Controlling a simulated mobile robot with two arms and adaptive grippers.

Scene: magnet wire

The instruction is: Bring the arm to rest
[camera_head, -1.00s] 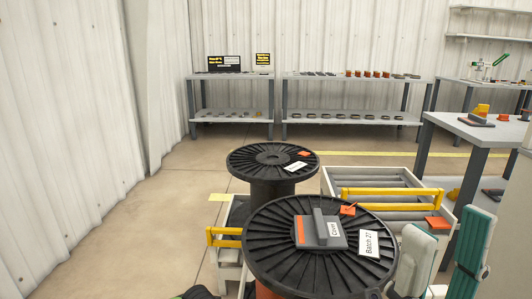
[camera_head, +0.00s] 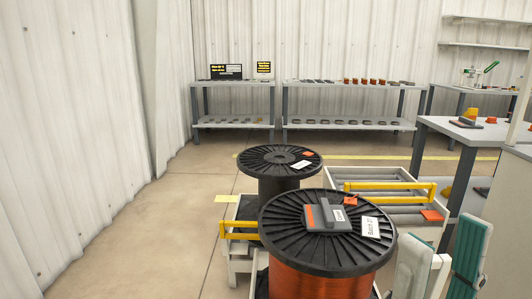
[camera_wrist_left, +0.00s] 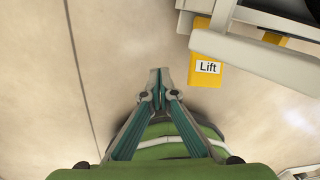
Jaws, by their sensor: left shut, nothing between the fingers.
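My left gripper (camera_wrist_left: 160,75) shows in the left wrist view, its teal-lined fingers meeting at the tips, empty, over bare floor. It is out of the head view. My right gripper (camera_head: 440,265) is at the lower right of the head view. Its two pale fingers with teal pads stand well apart with nothing between them. The near black spool (camera_head: 290,232) with copper-coloured wire (camera_head: 325,283) is left of the right gripper. A grey block with an orange stripe (camera_head: 328,216) and a white label (camera_head: 370,227) lie on its top.
A second black spool (camera_head: 268,160) stands behind. Carts with yellow bars (camera_head: 388,188) surround the spools. A yellow block marked "Lift" (camera_wrist_left: 207,68) is at upper right of the left wrist view. Shelved tables (camera_head: 232,83) line the back wall. The left floor (camera_head: 140,235) is clear.

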